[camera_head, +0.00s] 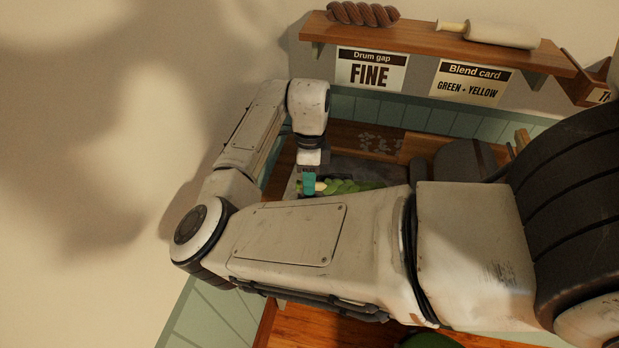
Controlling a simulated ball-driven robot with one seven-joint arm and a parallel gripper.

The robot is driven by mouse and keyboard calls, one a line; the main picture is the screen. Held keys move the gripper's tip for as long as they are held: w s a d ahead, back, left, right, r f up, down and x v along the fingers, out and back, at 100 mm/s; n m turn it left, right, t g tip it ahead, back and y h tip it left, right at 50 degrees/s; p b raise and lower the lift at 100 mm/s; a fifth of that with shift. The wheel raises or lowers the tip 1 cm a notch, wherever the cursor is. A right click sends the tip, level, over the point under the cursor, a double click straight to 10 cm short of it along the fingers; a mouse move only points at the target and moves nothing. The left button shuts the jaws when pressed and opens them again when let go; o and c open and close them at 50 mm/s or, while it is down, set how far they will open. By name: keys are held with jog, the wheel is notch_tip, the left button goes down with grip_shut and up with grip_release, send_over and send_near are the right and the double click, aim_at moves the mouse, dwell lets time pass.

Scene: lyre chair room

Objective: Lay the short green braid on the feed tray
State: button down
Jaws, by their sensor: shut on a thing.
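A short green braid (347,186) shows beyond my forearm, low in the work area. My gripper (309,187), with teal at its tip, points down at the braid's left end and is shut on it. A pale patch shows on the braid right beside the gripper. The braid lies over or on a dark grey surface (375,170), which may be the feed tray; I cannot tell whether the braid touches it. My own arm hides the near side of the braid and much of this surface.
A wooden shelf (430,42) above holds a brown braid (363,14) and a rolling pin (490,34). Cards reading "Drum gap FINE" (371,70) and "Blend card GREEN + YELLOW" (470,83) hang below it. A dark rounded thing (462,160) stands right of the braid.

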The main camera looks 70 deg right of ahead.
jog(key=c, duration=0.9)
grip_release()
jog(key=v, duration=1)
jog(key=shift+r+b, duration=0.35)
jog(key=shift+r, duration=0.05)
jog(key=shift+d, duration=0.15)
